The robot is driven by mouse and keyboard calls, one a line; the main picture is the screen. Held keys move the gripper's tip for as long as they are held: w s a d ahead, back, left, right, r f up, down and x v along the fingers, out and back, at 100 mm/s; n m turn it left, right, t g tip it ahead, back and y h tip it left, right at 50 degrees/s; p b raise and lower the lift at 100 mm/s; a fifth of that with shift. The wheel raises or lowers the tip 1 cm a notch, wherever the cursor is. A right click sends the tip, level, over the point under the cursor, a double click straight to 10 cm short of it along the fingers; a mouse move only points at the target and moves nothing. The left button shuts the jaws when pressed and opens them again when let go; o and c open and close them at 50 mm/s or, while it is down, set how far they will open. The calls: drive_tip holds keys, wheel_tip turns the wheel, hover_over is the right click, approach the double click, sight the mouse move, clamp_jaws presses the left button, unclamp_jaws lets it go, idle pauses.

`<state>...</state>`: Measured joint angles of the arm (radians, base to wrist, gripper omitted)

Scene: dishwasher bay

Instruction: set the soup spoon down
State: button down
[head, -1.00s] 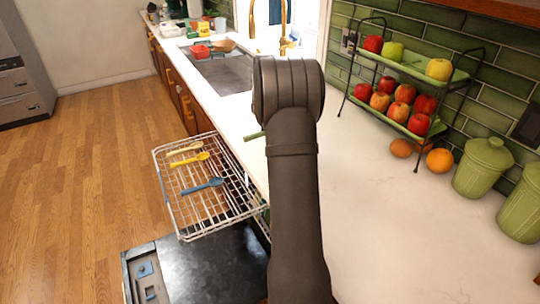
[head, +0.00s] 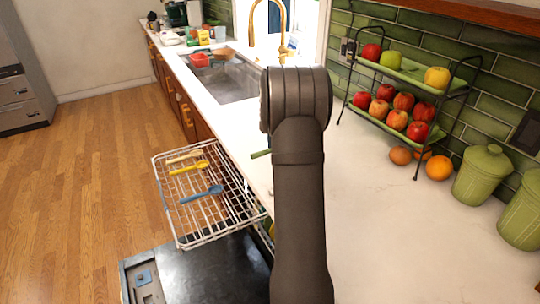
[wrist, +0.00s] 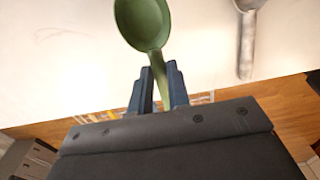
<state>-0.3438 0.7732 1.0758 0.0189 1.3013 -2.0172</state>
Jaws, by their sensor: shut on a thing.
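A green spoon, the soup spoon (wrist: 143,22), is in the wrist view with its round bowl at the top and its handle running down between the jaws. My gripper (wrist: 160,74) is shut on the handle, over or at the white counter (wrist: 60,60). I cannot tell whether the spoon touches the counter. In the head view my arm hides the gripper; a short green piece, likely the spoon's handle (head: 260,154), sticks out left of the arm near the counter's edge.
A grey utensil (wrist: 247,40) lies on the counter right of the spoon. The pulled-out dishwasher rack (head: 215,230) holds several spoons, including a yellow one (head: 189,168) and a blue one (head: 201,194).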

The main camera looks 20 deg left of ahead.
drive_tip(key=shift+w+a+f, duration=0.1)
drive_tip(key=shift+a+f, duration=0.3)
drive_tip(key=shift+a, duration=0.2)
drive_tip(key=shift+f, duration=1.95)
drive_tip(key=shift+f, duration=0.15)
drive_tip(key=c, duration=1.4)
unclamp_jaws()
drive_tip(key=shift+o, duration=0.2)
wheel_tip(320, 180, up, 12)
drive_tip(key=shift+w+d+r, duration=0.1)
drive_tip(key=shift+d+r, duration=0.05)
drive_tip(key=shift+r, duration=0.05)
